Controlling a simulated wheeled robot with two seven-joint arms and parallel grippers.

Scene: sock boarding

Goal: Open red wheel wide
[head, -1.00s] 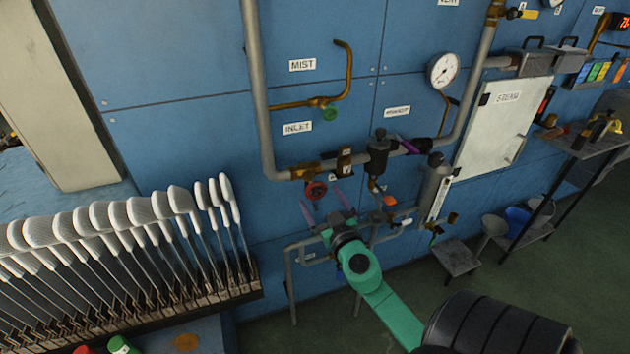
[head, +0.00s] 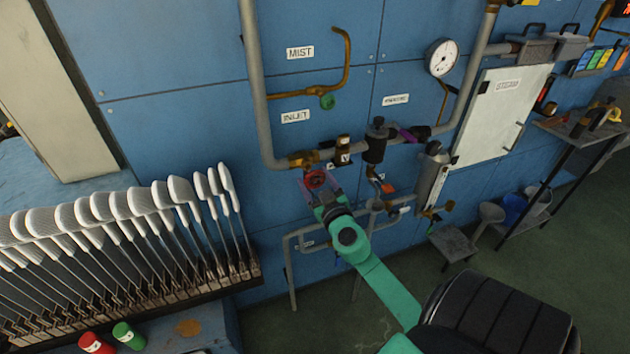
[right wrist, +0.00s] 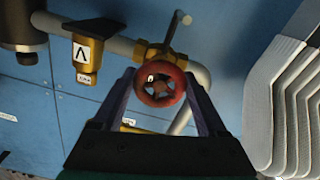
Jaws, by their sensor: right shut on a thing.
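The red wheel (head: 316,180) is a small round valve handle on the brass valve under the INLET label, low on the grey pipe. In the right wrist view the red wheel (right wrist: 159,84) faces the camera, its spokes and hub visible. My right gripper (head: 320,182) is at the wheel, with one purple finger on each side. In the right wrist view the right gripper (right wrist: 160,95) is closed on the wheel's rim from both sides. My left gripper is not in view.
A green wheel (head: 327,101) sits on the brass MIST pipe above. A brass fitting (right wrist: 88,50) and grey pipes are close beside the red wheel. A rack of white sock boards (head: 120,215) stands at the left. A red can (head: 96,343) and a green can (head: 127,335) stand below it.

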